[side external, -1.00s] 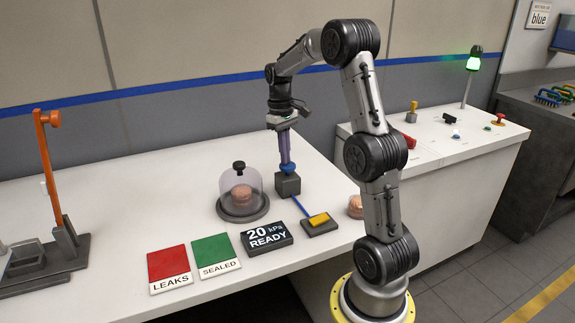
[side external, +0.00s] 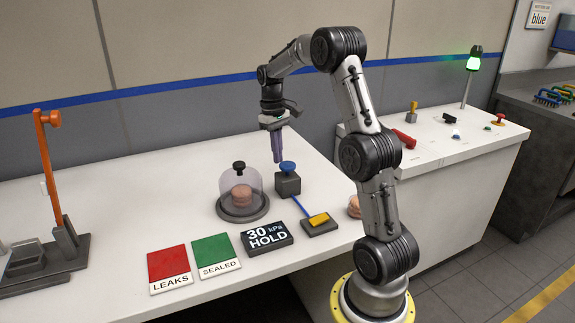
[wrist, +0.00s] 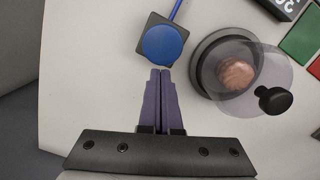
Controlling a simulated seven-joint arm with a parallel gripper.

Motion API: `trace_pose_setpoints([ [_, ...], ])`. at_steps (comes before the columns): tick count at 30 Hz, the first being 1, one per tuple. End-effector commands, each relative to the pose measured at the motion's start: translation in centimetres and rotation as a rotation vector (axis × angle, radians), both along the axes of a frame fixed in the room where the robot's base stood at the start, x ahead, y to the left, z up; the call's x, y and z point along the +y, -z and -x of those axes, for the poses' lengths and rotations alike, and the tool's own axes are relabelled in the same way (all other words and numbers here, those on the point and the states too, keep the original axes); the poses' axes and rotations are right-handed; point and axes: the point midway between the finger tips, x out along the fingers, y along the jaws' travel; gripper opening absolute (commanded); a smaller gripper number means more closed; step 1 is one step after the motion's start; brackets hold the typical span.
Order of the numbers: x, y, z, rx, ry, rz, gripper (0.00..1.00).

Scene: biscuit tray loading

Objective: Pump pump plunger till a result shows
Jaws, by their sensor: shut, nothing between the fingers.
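The pump plunger (side external: 287,167) is a blue round cap on a dark grey block (side external: 288,185). It stands raised a little above the block. In the wrist view the blue cap (wrist: 164,44) lies just beyond my fingertips. My gripper (side external: 278,158) is shut and empty, above and slightly left of the plunger and apart from it. The purple fingers are together in the wrist view (wrist: 160,74). A clear dome (side external: 240,182) with a black knob covers a round biscuit (side external: 241,194) on a dark base.
A red LEAKS pad (side external: 168,263) and a green SEALED pad (side external: 215,252) lie at the front. Another biscuit (side external: 354,206) is partly behind my arm. An orange lever stand (side external: 50,180) is at left.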

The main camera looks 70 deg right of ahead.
Motion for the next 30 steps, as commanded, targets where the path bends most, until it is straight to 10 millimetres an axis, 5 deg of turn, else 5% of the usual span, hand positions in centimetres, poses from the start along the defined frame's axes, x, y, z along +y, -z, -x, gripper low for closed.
trace_pose_setpoints([
  [5,-0.2,-1.7,-0.2,-0.005,0.0,0.004,0.0],
  [19,-0.5,-11.2,-1.1,-0.004,-0.001,0.003,0.0],
  [30,-0.6,-13.7,-1.3,0.0,-0.001,0.0,0.0],
])
